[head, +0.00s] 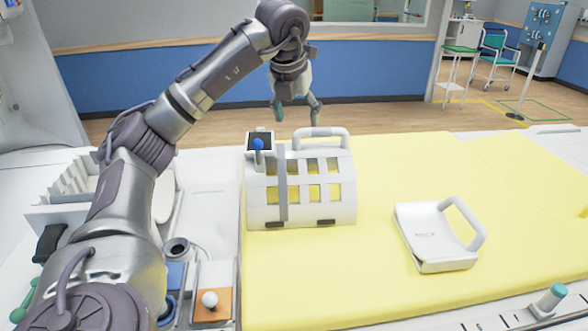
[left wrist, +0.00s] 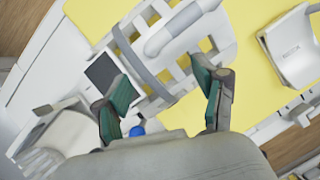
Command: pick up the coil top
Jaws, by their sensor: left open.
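A white windowed coil (head: 300,205) stands on the yellow mat, with a handle (head: 322,132) across its top and a grey strap down its side. Its handle also shows in the left wrist view (left wrist: 165,38). A flatter white piece with a looped handle (head: 425,235) lies apart to the right, and part of it shows in the left wrist view (left wrist: 290,48). I cannot tell for sure which one is the coil top. My left gripper (head: 297,108) is open and empty, above and behind the windowed coil. My right gripper is not in view.
A blue ball (head: 257,144) sits by a black panel at the windowed coil's upper left corner. The yellow mat (head: 390,165) is clear between the two white pieces.

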